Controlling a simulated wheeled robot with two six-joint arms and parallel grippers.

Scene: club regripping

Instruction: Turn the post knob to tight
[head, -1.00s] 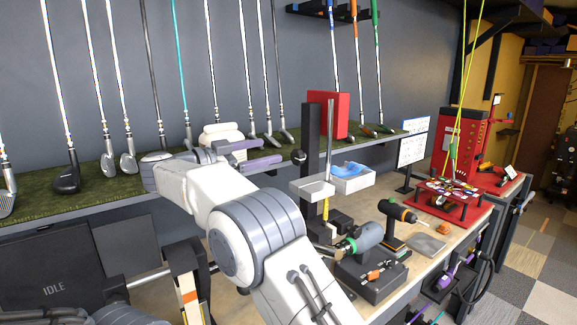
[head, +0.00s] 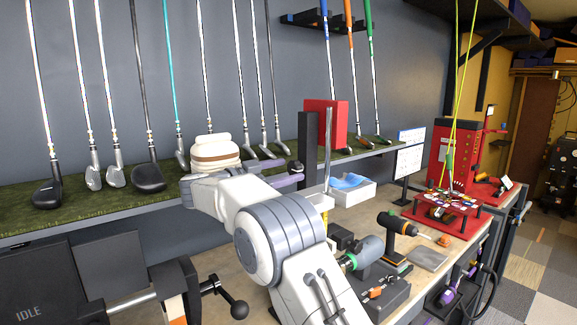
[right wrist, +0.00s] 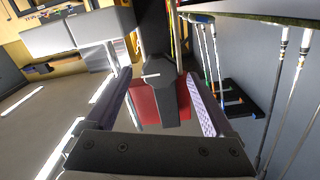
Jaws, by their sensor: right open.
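A dark upright post (head: 309,150) stands on the bench, with a small black knob (head: 296,167) on its left side. In the right wrist view the knob (right wrist: 170,95) is a dark angular block with a white mark, in front of the post. My right gripper (head: 288,177) has purple-grey fingers and is close to the knob. In the right wrist view my right gripper (right wrist: 163,105) is open, with one finger on each side of the knob and visible gaps. My left gripper is not in view.
Golf clubs lean along the green shelf (head: 100,192) behind my arm. A red block (head: 326,122) is beside the post. A white tray (head: 352,190), a drill (head: 392,225) and a red stand (head: 440,210) are to the right. A black ball-ended crank (head: 238,309) is at lower left.

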